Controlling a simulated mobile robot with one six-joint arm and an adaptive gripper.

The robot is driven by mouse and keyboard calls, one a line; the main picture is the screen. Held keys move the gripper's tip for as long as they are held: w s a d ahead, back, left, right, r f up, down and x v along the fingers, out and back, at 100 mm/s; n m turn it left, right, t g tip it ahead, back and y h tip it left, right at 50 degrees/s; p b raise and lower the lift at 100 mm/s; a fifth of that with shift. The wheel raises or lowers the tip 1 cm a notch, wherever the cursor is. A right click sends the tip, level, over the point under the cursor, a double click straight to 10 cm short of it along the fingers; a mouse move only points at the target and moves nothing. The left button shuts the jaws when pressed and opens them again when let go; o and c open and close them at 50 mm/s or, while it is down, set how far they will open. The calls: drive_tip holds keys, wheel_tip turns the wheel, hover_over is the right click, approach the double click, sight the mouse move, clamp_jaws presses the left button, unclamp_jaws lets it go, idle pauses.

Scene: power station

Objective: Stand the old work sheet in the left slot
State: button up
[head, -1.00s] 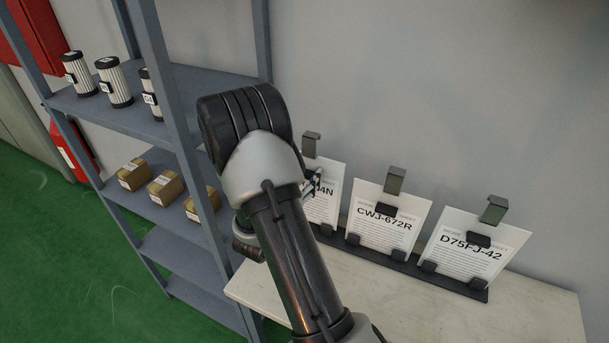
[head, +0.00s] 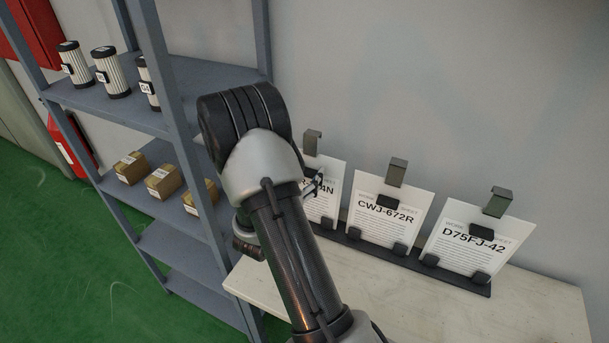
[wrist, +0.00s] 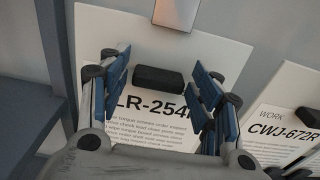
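A white work sheet marked LR-254N (wrist: 120,40) stands upright at the left end of a black rack (head: 405,262), partly hidden by my arm in the head view (head: 333,172). It carries a black block (wrist: 158,80) near its top. My gripper (wrist: 155,88) is open in front of this sheet, with one blue-padded finger on each side of the block and a gap on both sides. One finger shows in the head view (head: 317,184). The sheet's lower edge and left slot are hidden. Which sheet is the old one is not clear.
Sheets CWJ-672R (head: 384,220) and D75FJ-42 (head: 468,245) stand to the right, each with a black block. Dark brackets (head: 397,172) rise behind the sheets. The pale tabletop (head: 400,300) is clear in front. A grey shelf (head: 190,80) with filters and boxes stands left.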

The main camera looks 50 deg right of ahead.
drive_tip(key=shift+o, duration=0.9)
drive_tip(key=v, duration=1.2)
drive_tip(key=s+a+r+m+g+y, duration=0.3)
drive_tip(key=s+r+m+g+y, duration=0.35)
drive_tip(key=s+m, duration=0.75)
drive_tip(key=a+r+m+t+y, duration=0.2)
drive_tip(key=a+y, duration=0.1)
drive_tip(key=a, duration=0.4)
drive_tip(key=s+a+r+m+t+y, duration=0.1)
drive_tip(key=a+r+m+t+y, duration=0.1)
drive_tip(key=a+y, duration=0.2)
drive_tip(key=a+r+m+t+y, duration=0.2)
drive_tip(key=a+m+y, duration=0.1)
drive_tip(key=a, duration=0.7)
drive_tip(key=shift+s+a+r, duration=0.25)
drive_tip(key=shift+a+r, duration=0.05)
drive_tip(key=shift+r, duration=0.05)
